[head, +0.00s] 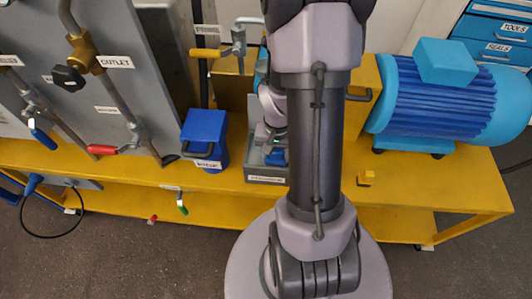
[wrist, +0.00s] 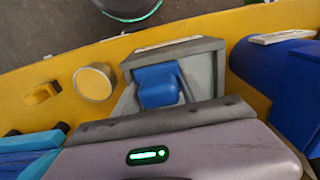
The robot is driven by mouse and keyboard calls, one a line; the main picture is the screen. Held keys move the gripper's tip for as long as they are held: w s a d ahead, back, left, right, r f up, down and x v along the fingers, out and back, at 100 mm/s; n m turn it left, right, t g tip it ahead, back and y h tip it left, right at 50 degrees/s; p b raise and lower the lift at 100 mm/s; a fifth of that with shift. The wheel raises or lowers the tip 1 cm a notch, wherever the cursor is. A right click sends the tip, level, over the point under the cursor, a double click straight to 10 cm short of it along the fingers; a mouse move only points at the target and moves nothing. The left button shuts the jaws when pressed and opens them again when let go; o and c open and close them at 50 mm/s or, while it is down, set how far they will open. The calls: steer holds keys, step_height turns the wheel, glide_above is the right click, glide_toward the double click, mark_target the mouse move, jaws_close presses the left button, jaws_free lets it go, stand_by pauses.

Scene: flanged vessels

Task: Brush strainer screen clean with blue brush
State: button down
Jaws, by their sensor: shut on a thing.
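In the head view my gripper (head: 270,132) is low over a grey open-topped tray (head: 266,179), partly hidden by my arm. The blue brush (head: 276,157) shows as a small blue block at the gripper's lower end. In the wrist view the blue block (wrist: 157,85) lies just beyond my gripper body, over or inside the tray (wrist: 208,62); my gripper is shut on it. The fingertips and any bristles are hidden. A round, pale-rimmed piece (wrist: 95,82) stands on the bench beside the tray; I cannot tell if it is the strainer screen.
A blue lidded bin (head: 205,138) stands left of the tray on the yellow bench (head: 420,190). Grey panels with pipes and valves (head: 85,55) are at the left. A blue motor (head: 445,100) is at the right. A small yellow block (head: 366,178) sits near the front edge.

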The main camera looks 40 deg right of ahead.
mark_target(260, 157)
steer(key=shift+s, duration=0.25)
steer(key=shift+w+a+f, duration=0.15)
steer(key=shift+w, duration=0.2)
steer(key=shift+w, duration=0.1)
steer(key=w+a, duration=0.2)
steer(key=w, duration=0.1)
steer(key=shift+w+a+b, duration=0.2)
steer(key=shift+a+b, duration=0.05)
steer(key=shift+b, duration=0.15)
steer(key=shift+w+r, duration=0.2)
steer(key=shift+w, duration=0.05)
steer(key=shift+d+r, duration=0.1)
steer(key=shift+d, duration=0.05)
